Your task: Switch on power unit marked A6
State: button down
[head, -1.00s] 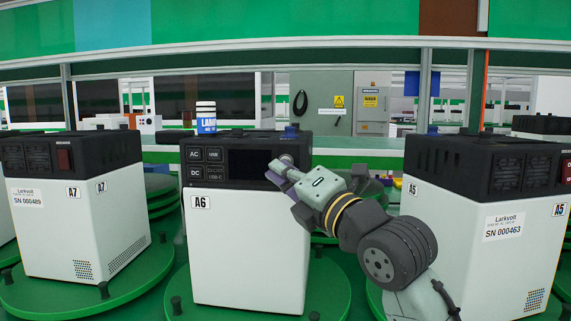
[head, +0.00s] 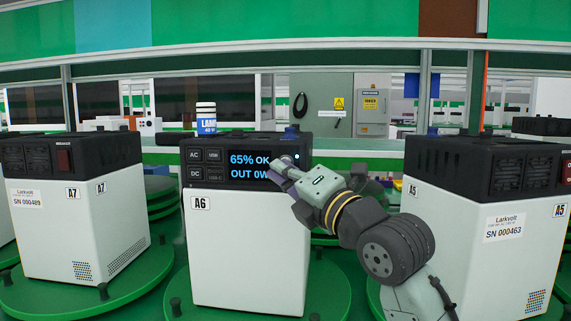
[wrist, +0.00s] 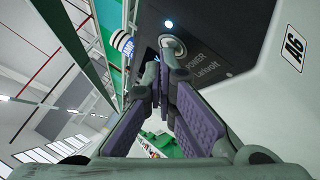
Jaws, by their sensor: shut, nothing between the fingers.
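Power unit A6 (head: 248,250) stands in the middle of the head view, white with a black top panel. Its screen (head: 250,172) is lit and reads "65% OK" and "OUT 0W". My gripper (head: 281,168) is shut and empty, with its fingertips at the right end of the black panel. In the wrist view the fingertips (wrist: 160,62) are at the round POWER button (wrist: 173,46), apparently touching it. A light (wrist: 168,24) glows beside the button. The A6 label (wrist: 294,42) shows at the right there. In the head view my gripper hides the button.
Unit A7 (head: 75,225) stands at the left and unit A5 (head: 480,235) at the right, both on green turntables. A blue and white can (head: 206,118) stands behind A6. My arm passes between A6 and A5.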

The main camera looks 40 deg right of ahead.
dwell(0.4)
jog(key=shift+s+a+b, duration=0.45)
jog(key=shift+s+a, duration=0.05)
jog(key=shift+a, duration=0.05)
jog(key=shift+s+a+b, duration=0.85)
jog(key=shift+s+a, duration=0.75)
jog(key=shift+a, duration=0.3)
